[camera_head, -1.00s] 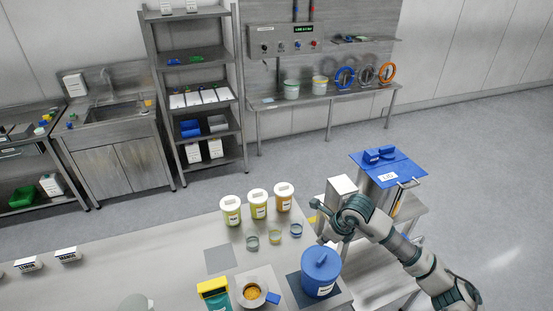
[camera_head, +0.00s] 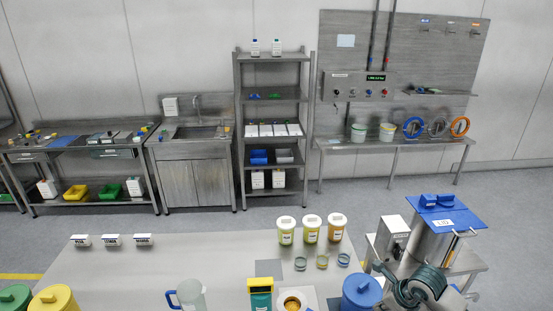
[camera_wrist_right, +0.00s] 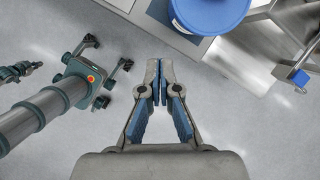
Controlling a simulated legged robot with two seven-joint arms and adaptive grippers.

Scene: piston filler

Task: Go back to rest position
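My right gripper (camera_wrist_right: 159,68) points away from its camera in the right wrist view. Its two fingertips are together or nearly so, with nothing between them, over grey floor. In the head view my right arm (camera_head: 427,282) is folded at the lower right, in front of the steel hopper (camera_head: 430,240) with its blue lid (camera_head: 446,213). It is close to the blue tub (camera_head: 361,291) but looks apart from it. The tub's blue lid also shows at the top of the right wrist view (camera_wrist_right: 208,10). My left gripper is not in the head view.
The steel table (camera_head: 190,262) holds three lidded tubs (camera_head: 311,229), several small jars, a jug (camera_head: 190,294), a yellow-green pack (camera_head: 260,292) and a bowl (camera_head: 293,300). A cart (camera_head: 468,262) carries the hopper. Open floor lies beyond the table.

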